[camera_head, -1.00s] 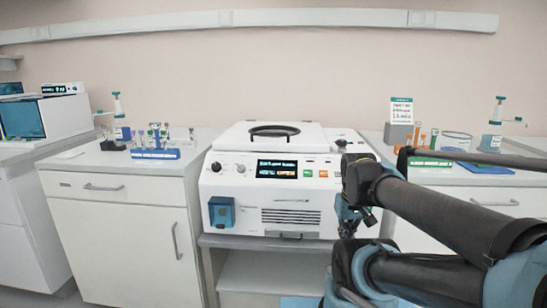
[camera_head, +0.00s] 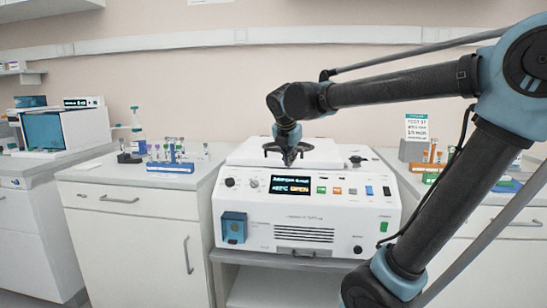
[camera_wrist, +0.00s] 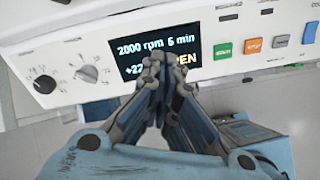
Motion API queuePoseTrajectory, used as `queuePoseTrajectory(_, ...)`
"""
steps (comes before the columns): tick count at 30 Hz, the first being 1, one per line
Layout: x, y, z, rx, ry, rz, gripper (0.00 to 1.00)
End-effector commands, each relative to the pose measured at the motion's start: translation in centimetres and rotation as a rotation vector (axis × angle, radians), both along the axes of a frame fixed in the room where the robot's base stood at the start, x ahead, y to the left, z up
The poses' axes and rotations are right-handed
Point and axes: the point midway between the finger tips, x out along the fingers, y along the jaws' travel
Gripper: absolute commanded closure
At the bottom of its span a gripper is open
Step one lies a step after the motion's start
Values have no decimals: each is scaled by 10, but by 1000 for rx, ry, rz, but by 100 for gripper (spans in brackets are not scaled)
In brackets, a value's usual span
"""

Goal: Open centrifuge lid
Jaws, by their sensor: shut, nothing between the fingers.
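The white centrifuge (camera_head: 305,222) stands on a bench, with its lid (camera_head: 325,153) lying flat on top. A dark oval handle (camera_head: 270,148) on the lid is partly hidden by my gripper (camera_head: 289,160). My gripper hangs fingers down at the lid's front, over the handle in the picture; whether it touches is unclear. In the wrist view my gripper (camera_wrist: 165,62) is shut and empty, and its fingertips cover part of the display (camera_wrist: 150,48). The lid is out of the wrist view.
The centrifuge front has knobs (camera_wrist: 88,74), a green button (camera_wrist: 223,50) and an orange button (camera_wrist: 252,46). A tube rack (camera_head: 170,167) stands on the left bench. An orange-tube rack (camera_head: 430,168) stands on the right bench, partly behind my arm.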

Motion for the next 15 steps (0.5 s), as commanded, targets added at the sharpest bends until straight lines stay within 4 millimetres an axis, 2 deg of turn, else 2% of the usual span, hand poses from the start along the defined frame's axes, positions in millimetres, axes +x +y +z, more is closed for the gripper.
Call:
queuePoseTrajectory(1, 5, 20, 9, -46, -12, 92, 100)
queuePoseTrajectory(6, 13, 60, 27, -166, -42, 307, 100)
queuePoseTrajectory(11, 17, 71, 30, -206, -52, 372, 100)
queuePoseTrajectory(15, 24, 71, 21, -208, -53, 375, 100)
